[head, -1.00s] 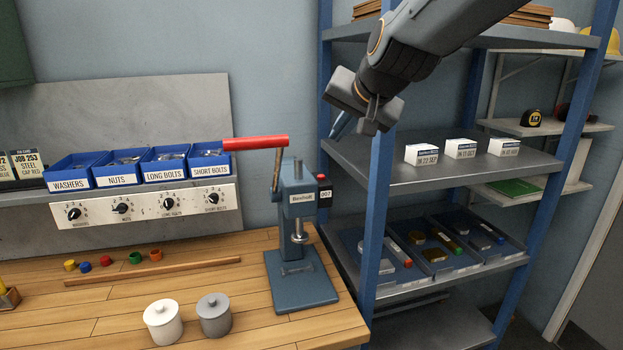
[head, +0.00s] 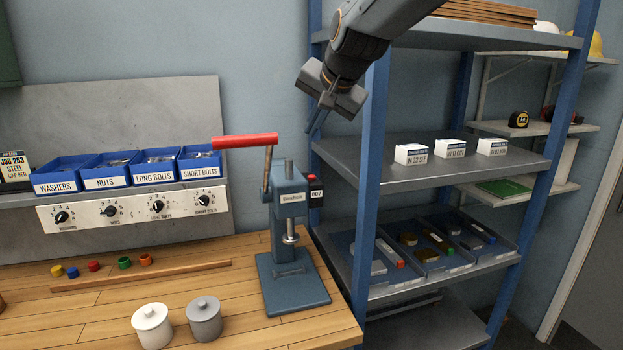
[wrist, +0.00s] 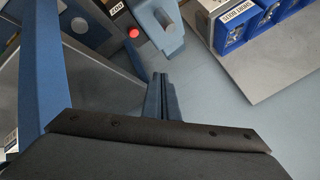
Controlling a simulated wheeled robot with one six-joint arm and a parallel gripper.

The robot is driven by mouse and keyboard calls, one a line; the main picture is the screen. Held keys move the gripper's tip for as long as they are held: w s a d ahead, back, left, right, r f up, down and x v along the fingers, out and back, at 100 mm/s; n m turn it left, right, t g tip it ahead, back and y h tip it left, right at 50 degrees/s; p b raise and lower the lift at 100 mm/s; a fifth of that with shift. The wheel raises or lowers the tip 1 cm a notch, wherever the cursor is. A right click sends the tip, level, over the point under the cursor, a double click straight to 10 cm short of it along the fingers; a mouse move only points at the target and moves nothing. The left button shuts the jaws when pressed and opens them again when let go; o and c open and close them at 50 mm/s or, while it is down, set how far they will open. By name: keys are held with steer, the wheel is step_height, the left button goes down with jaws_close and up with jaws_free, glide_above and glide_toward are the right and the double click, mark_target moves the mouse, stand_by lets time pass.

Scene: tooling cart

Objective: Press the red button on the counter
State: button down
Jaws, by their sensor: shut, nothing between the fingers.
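The red button (head: 311,177) is a small red cap on a black box labelled 007, at the right side of the blue-grey arbor press (head: 289,197) on the wooden counter (head: 215,257). In the wrist view the red button (wrist: 133,32) shows at the upper middle, beside the press body (wrist: 158,20). My gripper (head: 315,122) is shut and empty, pointing down. In the head picture its tips are just above the button, with a clear gap. In the wrist view my gripper's fingers (wrist: 159,95) are together, below the button in the picture and not touching it.
The press's red lever (head: 245,140) reaches left. A blue-posted shelf rack (head: 372,170) stands close on the right, near my arm. Blue bins (head: 102,171) and a knob panel (head: 130,210) are at the left. Two lidded jars (head: 204,318) stand at the counter's front.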

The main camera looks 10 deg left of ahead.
steer(key=b, duration=0.5)
glide_above(312, 178)
steer(key=f, duration=0.6)
steer(key=shift+d+f, duration=0.2)
steer(key=shift+f, duration=0.05)
steer(key=shift+s+f, duration=0.1)
steer(key=shift+f, duration=0.65)
steer(key=shift+f, duration=0.2)
stand_by(0.5)
steer(key=shift+f+b, duration=0.25)
steer(key=shift+b, duration=0.1)
steer(key=shift+f, duration=0.45)
stand_by(0.7)
steer(key=shift+r, duration=0.15)
steer(key=shift+r+p, duration=0.55)
steer(key=shift+r, duration=0.2)
